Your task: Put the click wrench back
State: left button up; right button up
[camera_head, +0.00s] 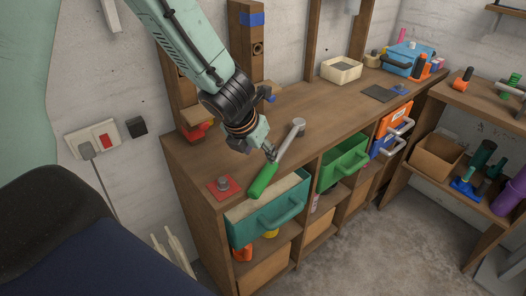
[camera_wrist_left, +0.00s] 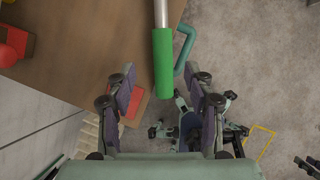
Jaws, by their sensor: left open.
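The click wrench has a green handle (camera_head: 263,181) and a silver shaft and round head (camera_head: 298,126). It lies along the wooden bench top, its handle end reaching over the open teal drawer (camera_head: 270,214). In the left wrist view the green handle (camera_wrist_left: 163,62) points down the picture, toward the gap between my fingers. My left gripper (camera_head: 268,150) is open and empty just above the bench, close to the handle. In the left wrist view its two fingers (camera_wrist_left: 164,88) stand apart on either side of the handle's end. My right gripper is not in view.
A red mat (camera_head: 214,193) with a grey part lies at the bench's near-left corner. A green drawer (camera_head: 343,161) is also pulled out. A cream box (camera_head: 341,70) and a blue box (camera_head: 404,60) stand farther back. Wooden posts (camera_head: 246,40) rise behind the bench.

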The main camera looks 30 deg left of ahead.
pick_arm(q)
jog(key=p+v, duration=0.1)
jog(key=v, duration=0.2)
jog(key=shift+r, duration=0.35)
jog(key=shift+s, duration=0.15)
jog(key=s+d+f+n+g+h, duration=0.25)
jog(key=s+d+f+n, duration=0.25)
jog(key=s+f+n, duration=0.3)
jog(key=s+d+f+n+g+h, duration=0.1)
jog(key=s+d+f+n+g, duration=0.2)
jog(key=s+d+f+n, duration=0.55)
jog(key=s+a+f+n+y, duration=0.1)
jog(key=s+a+f+n, duration=0.2)
jog(key=s+n, duration=0.3)
jog(key=s+a+f+n+y, duration=0.2)
jog(key=s+n, duration=0.4)
jog(key=n, duration=0.7)
jog(key=shift+a+f+n, duration=0.35)
jog(key=shift+a+f, duration=0.55)
jog(key=shift+f, duration=0.05)
